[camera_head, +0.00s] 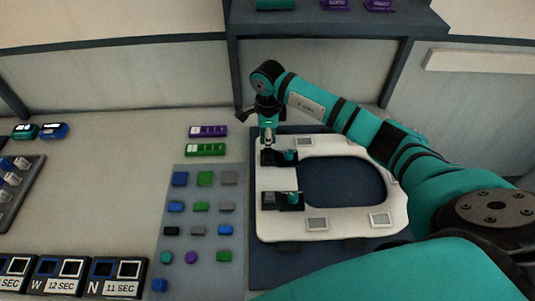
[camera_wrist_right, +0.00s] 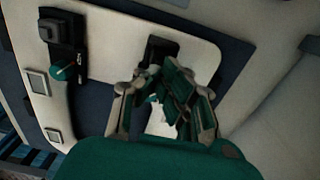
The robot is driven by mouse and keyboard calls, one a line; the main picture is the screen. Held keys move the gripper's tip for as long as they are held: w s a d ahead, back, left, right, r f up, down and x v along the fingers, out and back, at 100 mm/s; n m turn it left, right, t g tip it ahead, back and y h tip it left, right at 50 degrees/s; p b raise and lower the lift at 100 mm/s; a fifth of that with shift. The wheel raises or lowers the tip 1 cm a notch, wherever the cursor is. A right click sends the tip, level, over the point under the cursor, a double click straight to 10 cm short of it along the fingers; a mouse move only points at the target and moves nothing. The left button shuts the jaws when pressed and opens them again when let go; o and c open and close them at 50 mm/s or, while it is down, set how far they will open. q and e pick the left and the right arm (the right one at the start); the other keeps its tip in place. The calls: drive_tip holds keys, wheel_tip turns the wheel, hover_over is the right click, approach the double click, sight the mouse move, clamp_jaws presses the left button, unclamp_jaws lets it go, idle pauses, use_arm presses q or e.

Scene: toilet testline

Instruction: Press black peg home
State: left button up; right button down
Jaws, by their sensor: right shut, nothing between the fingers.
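A white toilet seat (camera_head: 335,225) lies on a dark blue mat (camera_head: 257,268). Its left side carries two black fittings with teal parts, a far one (camera_head: 279,157) and a near one (camera_head: 283,201). My right gripper (camera_head: 268,145) points down, shut and empty, right at the far fitting. In the right wrist view, the closed fingertips (camera_wrist_right: 160,78) overlap the near side of the black piece (camera_wrist_right: 161,48) there; I cannot tell whether they touch it. The other fitting's square black top (camera_wrist_right: 58,29) shows clear of the gripper. How deep the black peg sits cannot be told. My left gripper is out of view.
A grey sheet (camera_head: 178,250) with several coloured blocks lies left of the mat. Purple (camera_head: 208,131) and green (camera_head: 205,150) pieces lie close to the left of my gripper. Timer boxes (camera_head: 117,277) line the front left. A dark shelf (camera_head: 325,22) stands behind.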

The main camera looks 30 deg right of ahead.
sight(268, 149)
drive_tip(key=shift+f, duration=0.15)
idle(0.4)
drive_tip(key=shift+f+b, duration=1.25)
drive_tip(key=shift+f, duration=0.05)
idle(0.5)
drive_tip(key=shift+r, duration=0.15)
drive_tip(key=shift+r+p, duration=2.4)
drive_tip(key=shift+r, duration=1.55)
drive_tip(key=shift+s+f, duration=0.1)
